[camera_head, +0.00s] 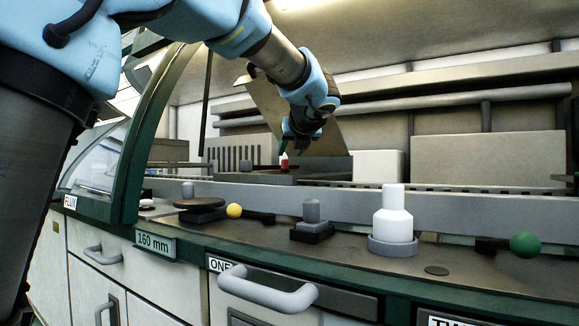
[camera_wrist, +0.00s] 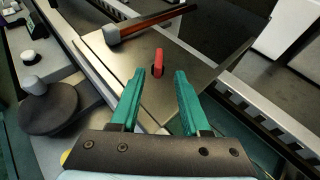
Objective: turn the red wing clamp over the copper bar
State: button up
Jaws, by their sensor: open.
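The red wing clamp (camera_wrist: 158,62) stands on a grey metal plate in the wrist view, its narrow wing pointing roughly up the picture. In the head view the small red clamp (camera_head: 284,162) shows just below my gripper (camera_head: 292,148).
A tilted metal panel (camera_head: 300,115) stands close behind my gripper. On the front ledge are a dark round disc (camera_head: 200,204), a yellow ball (camera_head: 234,210), a grey knob (camera_head: 312,212), a white bottle (camera_head: 393,215) and a green ball (camera_head: 525,244).

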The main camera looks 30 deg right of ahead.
aim_at(285, 161)
jog(key=x, duration=0.8)
jog(key=shift+a, duration=0.15)
grip_shut()
dwell(0.3)
